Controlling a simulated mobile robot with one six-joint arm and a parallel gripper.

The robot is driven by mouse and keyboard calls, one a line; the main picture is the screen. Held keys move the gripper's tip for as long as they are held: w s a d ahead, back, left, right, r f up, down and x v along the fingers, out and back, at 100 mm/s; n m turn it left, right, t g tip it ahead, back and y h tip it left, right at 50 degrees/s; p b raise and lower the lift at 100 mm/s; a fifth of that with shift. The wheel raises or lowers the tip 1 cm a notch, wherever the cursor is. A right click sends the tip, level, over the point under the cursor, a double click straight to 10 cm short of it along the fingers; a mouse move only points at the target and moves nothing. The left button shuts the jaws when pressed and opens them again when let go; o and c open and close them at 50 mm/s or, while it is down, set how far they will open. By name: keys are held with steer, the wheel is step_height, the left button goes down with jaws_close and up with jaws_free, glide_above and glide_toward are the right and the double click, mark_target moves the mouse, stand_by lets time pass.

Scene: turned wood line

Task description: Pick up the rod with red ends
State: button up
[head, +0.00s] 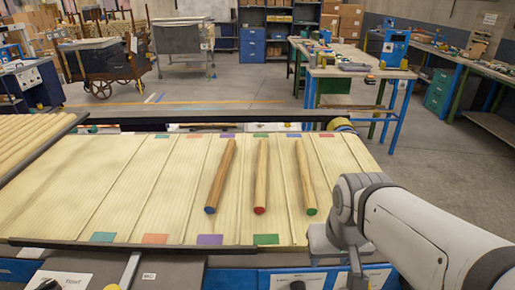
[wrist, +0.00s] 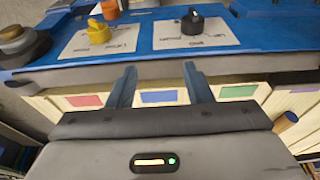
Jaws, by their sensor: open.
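The rod with red ends (head: 261,175) lies lengthwise on the slatted cream wood line in the head view, its near end face red. It is the middle one of three similar rods. My gripper is open and empty in the wrist view (wrist: 158,72), its two blue-grey fingers apart above the line's edge. In the head view my arm comes in from the right, right of the rods, and the fingers cannot be made out there. The red-ended rod cannot be identified in the wrist view.
A blue-ended rod (head: 221,175) lies left of it and a green-ended rod (head: 305,178) right. Coloured tabs mark the line's lanes. A blue panel (wrist: 150,38) with a yellow knob (wrist: 98,31) and a black knob (wrist: 193,23) is beyond my fingers.

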steer(key=shift+o, duration=0.5)
steer(key=w+a+r+p, duration=0.3)
steer(key=w+r, duration=0.2)
steer(key=w, duration=0.7)
steer(key=shift+w+a+r+t+p, duration=0.15)
steer(key=shift+w+t+p, duration=0.25)
steer(key=t+p, duration=0.1)
steer(key=p, duration=0.3)
glide_toward(262, 168)
steer(key=shift+s+a+f+m, duration=0.1)
steer(key=shift+a+f+m, duration=0.1)
steer(key=shift+f, duration=0.25)
steer(key=shift+s+a+f+m, duration=0.1)
steer(key=shift+f+m, duration=0.1)
steer(key=shift+f, duration=0.25)
steer(key=shift+w+a+f, duration=0.1)
steer(key=shift+w+f, duration=0.1)
steer(key=shift+f, duration=0.05)
steer(key=x, duration=0.2)
steer(key=p+x, duration=0.1)
steer(key=x, duration=0.2)
steer(key=p+x, duration=0.1)
steer(key=x, duration=0.1)
steer(key=shift+w+d, duration=0.3)
steer(key=shift+w, duration=0.05)
steer(key=shift+c, duration=0.3)
jaws_close()
